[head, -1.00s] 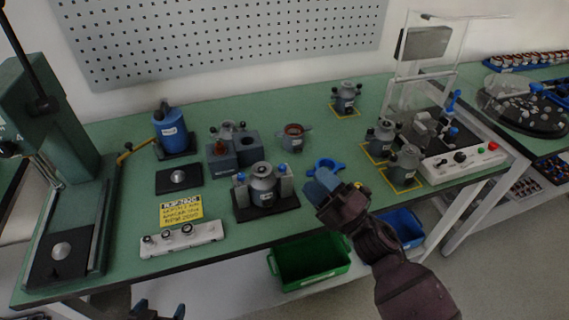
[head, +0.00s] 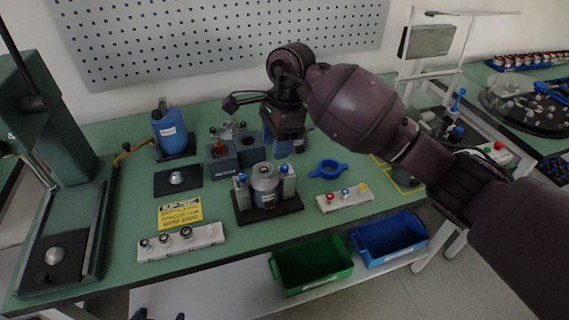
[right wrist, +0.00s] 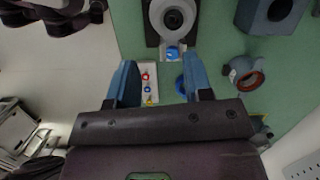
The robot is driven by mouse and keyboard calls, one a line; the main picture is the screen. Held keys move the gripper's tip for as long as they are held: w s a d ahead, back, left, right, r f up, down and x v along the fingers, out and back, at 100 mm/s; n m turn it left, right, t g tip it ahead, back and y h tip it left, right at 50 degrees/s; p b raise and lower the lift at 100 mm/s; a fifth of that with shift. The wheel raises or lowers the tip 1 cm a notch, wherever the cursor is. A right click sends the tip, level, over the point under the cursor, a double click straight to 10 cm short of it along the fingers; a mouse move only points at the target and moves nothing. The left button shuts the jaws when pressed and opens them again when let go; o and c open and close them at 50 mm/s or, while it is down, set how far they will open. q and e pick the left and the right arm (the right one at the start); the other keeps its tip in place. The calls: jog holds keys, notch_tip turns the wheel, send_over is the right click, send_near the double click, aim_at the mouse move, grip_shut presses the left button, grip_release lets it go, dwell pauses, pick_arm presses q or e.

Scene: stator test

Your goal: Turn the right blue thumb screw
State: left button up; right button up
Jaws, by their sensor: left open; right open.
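The right blue thumb screw (head: 284,169) is on the right post of a black-based fixture (head: 268,211) that holds a grey stator housing (head: 265,179). The left blue thumb screw (head: 241,179) is on the other post. My right gripper (head: 284,147) is open and empty, pointing down just behind and above the right screw. In the right wrist view a blue screw (right wrist: 172,52) shows just beyond and between the blue fingertips (right wrist: 159,66), apart from them. My left gripper (head: 158,315) is open at the bottom edge of the head view, mostly cut off.
A blue ring (head: 328,169) and a white strip with coloured knobs (head: 344,198) lie right of the fixture. A grey block (head: 222,166) stands behind left. Green (head: 311,265) and blue (head: 390,239) bins sit below the table's front edge.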

aim_at(285, 166)
jog(key=f, duration=0.2)
jog(key=w+d+f+h, duration=0.1)
jog(key=f, duration=0.2)
jog(key=w+f+t+h, duration=0.1)
jog(key=f, duration=0.1)
jog(key=shift+d+f+b, duration=0.15)
jog(key=shift+d+b, duration=0.25)
jog(key=shift+f, duration=0.6)
grip_shut()
